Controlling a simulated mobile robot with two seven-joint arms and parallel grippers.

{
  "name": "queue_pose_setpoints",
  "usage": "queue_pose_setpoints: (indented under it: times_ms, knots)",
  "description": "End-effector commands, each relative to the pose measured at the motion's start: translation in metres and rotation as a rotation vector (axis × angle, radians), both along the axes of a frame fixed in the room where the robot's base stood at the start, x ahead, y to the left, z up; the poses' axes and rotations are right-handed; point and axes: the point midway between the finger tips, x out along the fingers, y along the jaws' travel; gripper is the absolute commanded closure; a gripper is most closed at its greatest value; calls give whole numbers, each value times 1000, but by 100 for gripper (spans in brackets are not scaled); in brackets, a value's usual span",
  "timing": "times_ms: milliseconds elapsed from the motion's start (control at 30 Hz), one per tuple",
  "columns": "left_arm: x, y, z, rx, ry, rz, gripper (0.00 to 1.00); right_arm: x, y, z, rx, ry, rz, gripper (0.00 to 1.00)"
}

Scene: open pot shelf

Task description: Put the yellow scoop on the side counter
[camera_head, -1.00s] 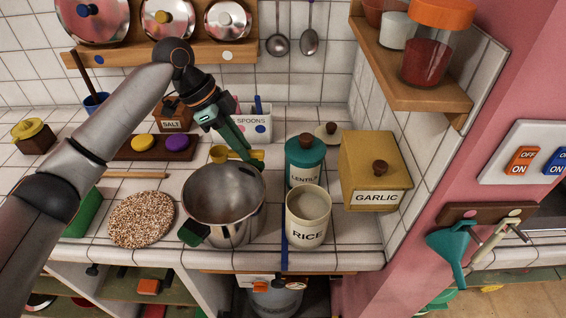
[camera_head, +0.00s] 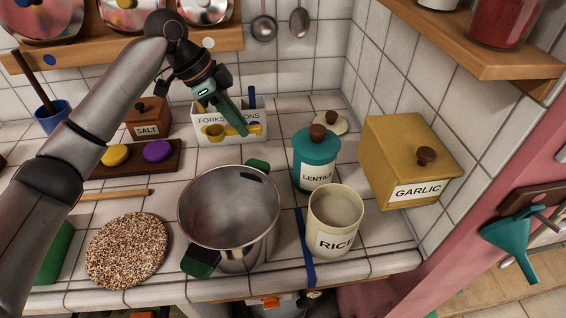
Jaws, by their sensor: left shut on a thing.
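The yellow scoop (camera_head: 214,132) is in my left gripper (camera_head: 238,126), whose green fingers are shut on its handle. It is held above the counter tiles, in front of the white forks-and-spoons box (camera_head: 230,142) and behind the steel pot (camera_head: 229,216). The scoop's bowl points to the left; part of its handle is hidden by the fingers. My right gripper is not in view.
The pot has green handles. The teal lentils jar (camera_head: 316,160), rice jar (camera_head: 334,222) and garlic box (camera_head: 408,160) stand to its right, below a wooden shelf (camera_head: 480,57). A speckled round mat (camera_head: 127,250) lies left. A teal funnel (camera_head: 515,240) hangs at the right wall.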

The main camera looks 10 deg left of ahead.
Motion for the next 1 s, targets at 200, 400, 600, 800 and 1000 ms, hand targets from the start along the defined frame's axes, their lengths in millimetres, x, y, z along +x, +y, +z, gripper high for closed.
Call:
queue_pose_setpoints:
  times_ms: [200, 400, 600, 800, 1000]
  knots:
    - [1, 2, -9, 0, 1, 12, 100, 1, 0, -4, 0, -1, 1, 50]
    - [0, 2, -46, 0, 3, 13, 100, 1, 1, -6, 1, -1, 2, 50]
    - [1, 2, -65, 0, 0, 12, 100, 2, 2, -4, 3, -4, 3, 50]
    - [0, 2, -89, -1, 3, 12, 100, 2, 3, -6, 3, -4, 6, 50]
    - [0, 2, -102, -1, -2, 11, 100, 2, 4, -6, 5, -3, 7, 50]
